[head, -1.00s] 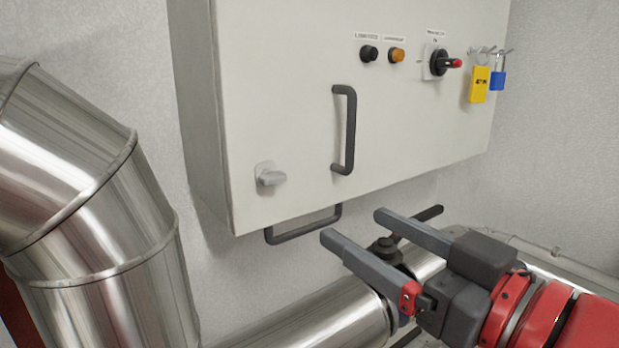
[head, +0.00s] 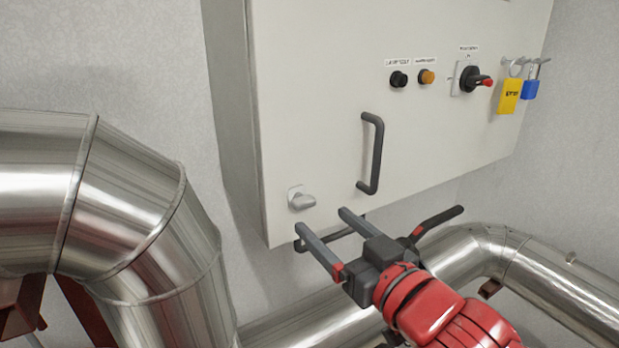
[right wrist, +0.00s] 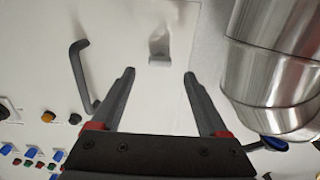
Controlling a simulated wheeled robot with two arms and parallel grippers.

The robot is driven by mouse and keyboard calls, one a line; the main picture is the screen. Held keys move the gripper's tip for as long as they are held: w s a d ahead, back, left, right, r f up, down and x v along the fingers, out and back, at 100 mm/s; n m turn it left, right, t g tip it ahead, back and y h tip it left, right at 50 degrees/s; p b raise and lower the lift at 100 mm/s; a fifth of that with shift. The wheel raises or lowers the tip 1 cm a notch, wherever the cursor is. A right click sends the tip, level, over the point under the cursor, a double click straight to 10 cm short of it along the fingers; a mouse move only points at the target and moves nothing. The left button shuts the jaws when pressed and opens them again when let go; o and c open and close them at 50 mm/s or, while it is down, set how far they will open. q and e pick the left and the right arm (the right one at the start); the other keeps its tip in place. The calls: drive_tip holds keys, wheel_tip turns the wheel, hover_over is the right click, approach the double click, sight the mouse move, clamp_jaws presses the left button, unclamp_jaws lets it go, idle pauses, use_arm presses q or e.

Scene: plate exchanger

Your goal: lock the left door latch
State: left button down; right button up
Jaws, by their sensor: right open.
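The left door latch (head: 301,198) is a small pale grey knob on a plate at the cabinet door's lower left corner. Its handle points to the right in the head view. In the right wrist view the latch (right wrist: 159,45) lies beyond and between the fingertips. My right gripper (head: 321,220) is open and empty, just below and right of the latch in the head view. Its two fingers (right wrist: 159,74) point toward the door, apart from the latch. My left gripper is not in view.
A dark door handle (head: 373,153) stands right of the latch. Shiny pipes (head: 130,205) run left of and below the cabinet. A black valve lever (head: 440,218) is near my wrist.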

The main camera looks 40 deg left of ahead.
sight(307, 207)
drive_tip(key=p+x, duration=0.1)
drive_tip(key=x, duration=0.5)
clamp_jaws()
idle(0.4)
